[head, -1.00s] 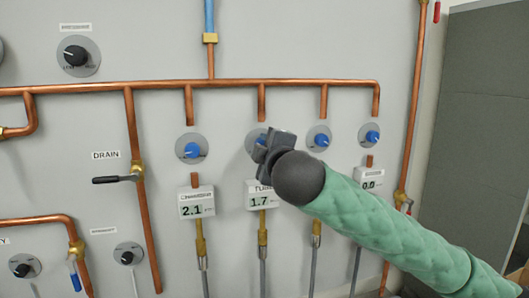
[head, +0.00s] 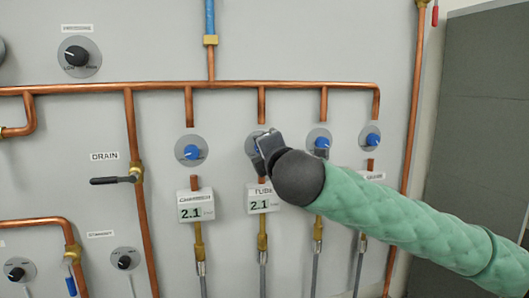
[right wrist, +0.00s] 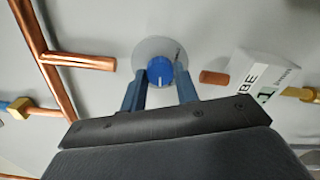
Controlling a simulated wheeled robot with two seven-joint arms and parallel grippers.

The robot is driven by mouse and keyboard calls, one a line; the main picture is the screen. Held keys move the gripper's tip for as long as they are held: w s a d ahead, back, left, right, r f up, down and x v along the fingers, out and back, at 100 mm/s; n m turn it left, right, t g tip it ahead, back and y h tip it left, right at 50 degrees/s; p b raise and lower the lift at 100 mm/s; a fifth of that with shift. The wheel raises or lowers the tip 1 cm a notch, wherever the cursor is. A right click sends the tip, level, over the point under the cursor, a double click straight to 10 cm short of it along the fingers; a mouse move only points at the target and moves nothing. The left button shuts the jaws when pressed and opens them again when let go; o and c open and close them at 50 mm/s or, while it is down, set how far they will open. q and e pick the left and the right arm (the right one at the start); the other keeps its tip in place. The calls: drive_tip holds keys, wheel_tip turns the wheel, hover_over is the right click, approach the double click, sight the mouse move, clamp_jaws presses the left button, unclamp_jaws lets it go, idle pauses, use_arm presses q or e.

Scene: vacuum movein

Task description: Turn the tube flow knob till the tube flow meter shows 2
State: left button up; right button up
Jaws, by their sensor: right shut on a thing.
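The tube flow knob (right wrist: 160,71) is a blue knob with a white mark on a grey round plate, seen in the right wrist view between my fingers. In the head view it (head: 258,147) is mostly hidden by my right gripper (head: 266,147). My right gripper is shut on the knob, one finger on each side, as the right wrist view (right wrist: 160,88) shows. The tube flow meter (head: 263,199) is a white box below the knob and reads 2.1 in the head view. In the right wrist view the meter (right wrist: 262,75) is partly cut off. My left gripper is not in view.
Similar blue knobs stand left (head: 191,151) and right (head: 319,141) of it; the left one's meter (head: 196,206) reads 2.1. A copper pipe (head: 150,87) runs above. A drain lever (head: 113,180) is at left.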

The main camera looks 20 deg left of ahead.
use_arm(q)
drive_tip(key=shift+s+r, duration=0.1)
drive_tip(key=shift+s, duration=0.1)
use_arm(e)
drive_tip(key=o, duration=0.9)
drive_tip(key=shift+o, duration=0.3)
use_arm(q)
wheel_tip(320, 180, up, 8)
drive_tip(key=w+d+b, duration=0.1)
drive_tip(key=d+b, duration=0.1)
drive_tip(key=b, duration=0.1)
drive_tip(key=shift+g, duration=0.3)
use_arm(e)
drive_tip(key=v, duration=0.7)
drive_tip(key=shift+s+d, duration=0.2)
drive_tip(key=shift+s, duration=0.1)
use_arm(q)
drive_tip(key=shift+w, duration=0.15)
use_arm(e)
drive_tip(key=shift+f, duration=0.1)
